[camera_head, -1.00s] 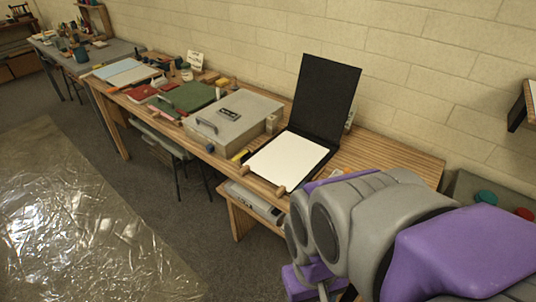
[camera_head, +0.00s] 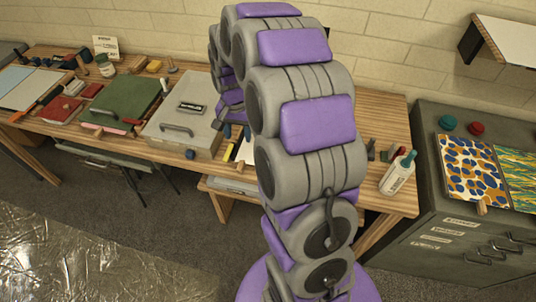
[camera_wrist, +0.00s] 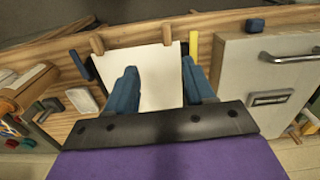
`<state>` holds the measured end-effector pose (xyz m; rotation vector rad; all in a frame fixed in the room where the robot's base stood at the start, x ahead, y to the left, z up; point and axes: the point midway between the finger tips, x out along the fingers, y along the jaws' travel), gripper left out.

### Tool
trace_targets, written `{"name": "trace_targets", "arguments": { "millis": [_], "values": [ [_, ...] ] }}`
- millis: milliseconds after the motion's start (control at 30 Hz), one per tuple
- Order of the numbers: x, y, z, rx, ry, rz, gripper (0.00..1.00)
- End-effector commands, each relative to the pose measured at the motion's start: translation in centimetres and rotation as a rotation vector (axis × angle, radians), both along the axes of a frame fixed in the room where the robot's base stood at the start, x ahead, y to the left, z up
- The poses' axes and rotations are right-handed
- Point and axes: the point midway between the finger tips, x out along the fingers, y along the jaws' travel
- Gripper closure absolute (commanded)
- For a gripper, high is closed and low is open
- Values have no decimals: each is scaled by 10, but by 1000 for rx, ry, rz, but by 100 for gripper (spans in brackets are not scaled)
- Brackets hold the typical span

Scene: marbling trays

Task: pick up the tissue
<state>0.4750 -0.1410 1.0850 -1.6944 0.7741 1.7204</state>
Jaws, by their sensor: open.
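No thing is plainly recognisable as a tissue. A flat white sheet (camera_wrist: 150,75) lies on the bench below my gripper in the wrist view, and I cannot tell if it is the tissue. A part of this sheet also shows beside my arm in the head view (camera_head: 246,151). Two wooden pegs stand at its edge, the nearer-to-middle one (camera_wrist: 167,35) overlapping the sheet in view. My gripper (camera_wrist: 158,66) is open, its blue fingers spread over the sheet with nothing visibly held. In the head view my gripper (camera_head: 237,132) hangs above the bench, partly hidden by my arm.
A grey case (camera_head: 184,125) stands left of my gripper. A green case (camera_head: 121,103) is farther left. A bottle (camera_head: 397,176) stands on the bench at right. A grey cabinet (camera_head: 452,220) bearing marbled papers (camera_head: 467,165) is beside the bench. A small white object (camera_wrist: 82,101) lies near the sheet.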

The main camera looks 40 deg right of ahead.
Motion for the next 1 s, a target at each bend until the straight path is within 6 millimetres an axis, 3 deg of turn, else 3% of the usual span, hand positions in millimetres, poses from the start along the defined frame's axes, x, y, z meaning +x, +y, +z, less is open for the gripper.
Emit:
{"name": "trace_targets", "arguments": {
  "millis": [133,333,800,1000],
  "values": [
    [13,0,-4,-12,-6,-42,47],
    [14,5,-20,-19,-2,-49,47],
    [13,-5,-111,-8,0,-50,47],
    [14,2,-128,-16,-5,-47,47]
  ]
}}
